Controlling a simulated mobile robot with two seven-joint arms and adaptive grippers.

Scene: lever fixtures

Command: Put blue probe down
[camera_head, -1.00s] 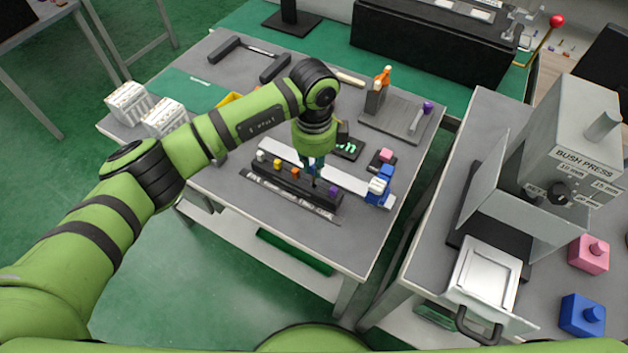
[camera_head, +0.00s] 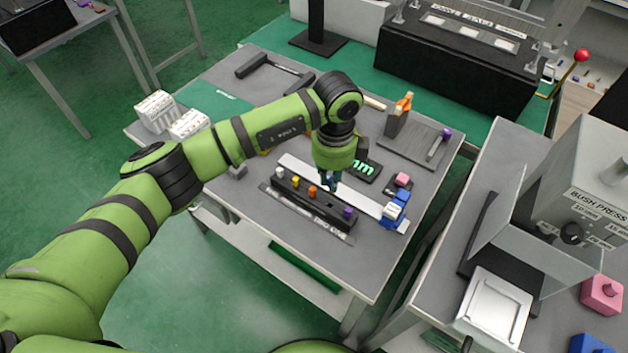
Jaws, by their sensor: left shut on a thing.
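My left gripper (camera_head: 330,180) points down over the black probe rack (camera_head: 325,211), close above its right half. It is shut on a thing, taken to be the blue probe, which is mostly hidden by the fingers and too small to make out. The rack holds a white probe (camera_head: 280,173), a yellow probe (camera_head: 295,182), an orange probe (camera_head: 312,192) and a purple probe (camera_head: 348,213). A gap shows between the orange and purple ones, just below the gripper. I cannot tell whether the held thing touches the rack. My right gripper is out of view.
Behind the rack lies a long silver bar (camera_head: 362,203) with a blue block (camera_head: 392,214) at its right end. A pink piece (camera_head: 402,180) and a green-lit display (camera_head: 367,169) are near. The bush press (camera_head: 590,190) stands on the right table.

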